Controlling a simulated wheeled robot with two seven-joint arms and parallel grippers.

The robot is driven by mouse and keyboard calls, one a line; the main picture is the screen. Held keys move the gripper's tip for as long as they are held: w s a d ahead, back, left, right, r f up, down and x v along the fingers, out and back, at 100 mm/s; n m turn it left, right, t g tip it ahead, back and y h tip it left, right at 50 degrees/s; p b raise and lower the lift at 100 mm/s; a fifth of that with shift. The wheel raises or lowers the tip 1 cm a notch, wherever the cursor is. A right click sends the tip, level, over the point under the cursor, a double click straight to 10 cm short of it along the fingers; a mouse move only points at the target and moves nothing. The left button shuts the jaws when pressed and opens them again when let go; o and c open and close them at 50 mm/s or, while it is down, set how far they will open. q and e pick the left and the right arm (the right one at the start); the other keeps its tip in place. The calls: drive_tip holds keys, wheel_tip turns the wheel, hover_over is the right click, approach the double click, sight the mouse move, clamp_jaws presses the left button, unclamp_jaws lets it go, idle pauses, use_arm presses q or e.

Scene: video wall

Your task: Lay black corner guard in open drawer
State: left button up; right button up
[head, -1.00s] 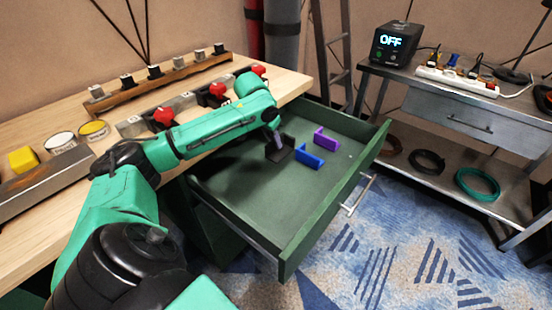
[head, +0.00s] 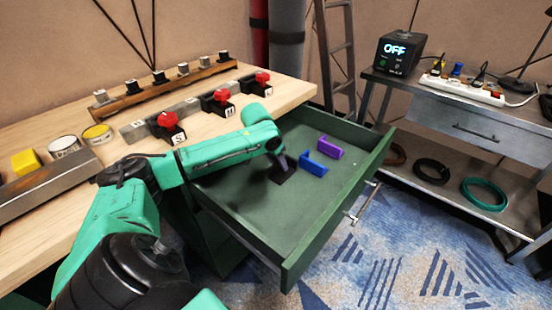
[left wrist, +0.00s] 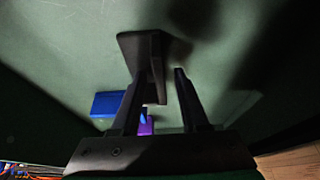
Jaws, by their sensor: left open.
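The black corner guard (head: 284,176) is in the open green drawer (head: 250,208), at the floor, left of the blue guard. In the left wrist view it shows as a dark L-shaped piece (left wrist: 150,48), with one flange reaching back between the fingers. My left gripper (head: 279,160) is right at the guard, partly hiding it in the head view. In the left wrist view the gripper (left wrist: 162,74) has its fingers apart, with a gap beside the guard. Whether one finger touches it, I cannot tell. My right gripper is not in view.
A blue guard (head: 313,170) and a purple guard (head: 330,148) lie in the drawer, right of the black one. The drawer's front half is clear.

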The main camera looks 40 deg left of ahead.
use_arm(q)
drive_tip(key=p+v, duration=0.1)
drive_tip(key=v, duration=1.1)
drive_tip(key=shift+p, duration=0.3)
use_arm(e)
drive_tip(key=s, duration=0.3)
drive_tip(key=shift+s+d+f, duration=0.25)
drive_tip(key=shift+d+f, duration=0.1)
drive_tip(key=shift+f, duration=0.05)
use_arm(q)
drive_tip(key=shift+w, duration=0.1)
